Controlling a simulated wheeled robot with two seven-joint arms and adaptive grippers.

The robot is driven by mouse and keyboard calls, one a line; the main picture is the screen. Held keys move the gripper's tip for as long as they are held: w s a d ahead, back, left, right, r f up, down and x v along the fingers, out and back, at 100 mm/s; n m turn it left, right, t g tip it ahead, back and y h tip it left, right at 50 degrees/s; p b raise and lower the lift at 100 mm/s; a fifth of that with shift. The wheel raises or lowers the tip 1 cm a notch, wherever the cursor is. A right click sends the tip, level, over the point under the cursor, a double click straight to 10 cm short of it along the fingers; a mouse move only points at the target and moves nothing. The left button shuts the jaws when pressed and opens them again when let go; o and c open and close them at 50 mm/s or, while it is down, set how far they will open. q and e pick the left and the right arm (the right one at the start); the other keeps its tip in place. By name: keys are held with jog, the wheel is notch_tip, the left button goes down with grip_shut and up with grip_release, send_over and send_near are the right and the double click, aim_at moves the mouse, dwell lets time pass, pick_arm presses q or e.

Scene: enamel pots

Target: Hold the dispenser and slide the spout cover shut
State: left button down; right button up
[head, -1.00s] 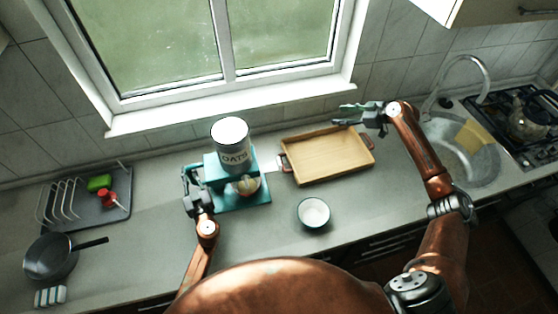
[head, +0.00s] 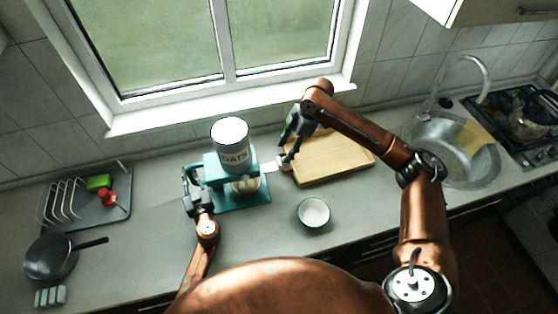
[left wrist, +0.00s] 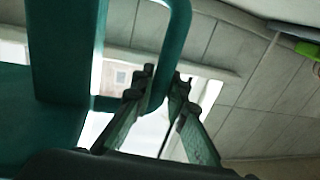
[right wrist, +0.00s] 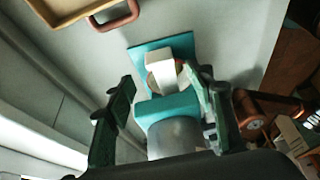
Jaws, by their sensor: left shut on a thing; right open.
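The dispenser (head: 230,145) is a white canister marked OATS on a teal stand (head: 258,195). A pale flat spout cover (head: 268,169) sticks out from its right side; it also shows in the right wrist view (right wrist: 182,46). My left gripper (head: 190,178) is shut on the teal side handle (left wrist: 178,40), with the bar between its fingers. My right gripper (head: 285,157) is open and empty, just right of the cover's outer end, by the tray handle. In the right wrist view its fingers (right wrist: 160,85) frame the dispenser from above. Whether it touches the cover cannot be told.
A wooden tray (head: 345,165) lies right of the dispenser, partly behind my right arm. A small bowl (head: 313,213) stands at the front. A drying rack (head: 75,210) and a dark pan (head: 48,258) are at left. The sink (head: 465,160) is at right.

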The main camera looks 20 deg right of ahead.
aim_at(279, 160)
jog(key=x, duration=0.6)
jog(key=shift+a+f, duration=0.2)
jog(key=shift+f, duration=0.15)
jog(key=shift+c, duration=0.5)
jog(key=shift+w, duration=0.1)
grip_shut()
